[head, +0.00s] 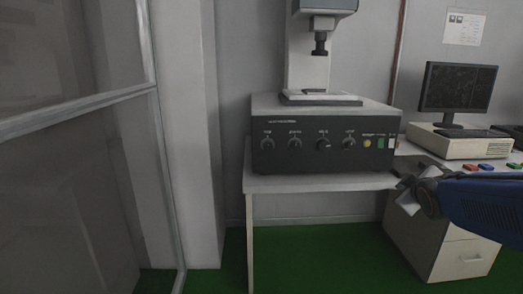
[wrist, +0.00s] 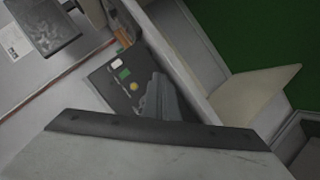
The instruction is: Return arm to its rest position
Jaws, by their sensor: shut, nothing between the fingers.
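My gripper (head: 406,188) shows at the right of the head view, at the end of my blue arm, which reaches in from the right edge. It is shut and empty, in front of the right end of the table with the dark test instrument (head: 325,140). In the wrist view, the grey shut fingers (wrist: 166,98) stick out past a large pale plate with a dark edge that fills the foreground. Behind them the instrument's dark panel (wrist: 108,83) shows, with yellow, green and white buttons. I cannot tell whether anything touches.
A white table (head: 300,184) carries the instrument and a microscope-like stand (head: 308,60). At right are a monitor (head: 457,88), a pale desktop case (head: 445,142) and a drawer cabinet (head: 440,240). A glass partition (head: 75,110) stands at left. Green floor (head: 315,260) is open below.

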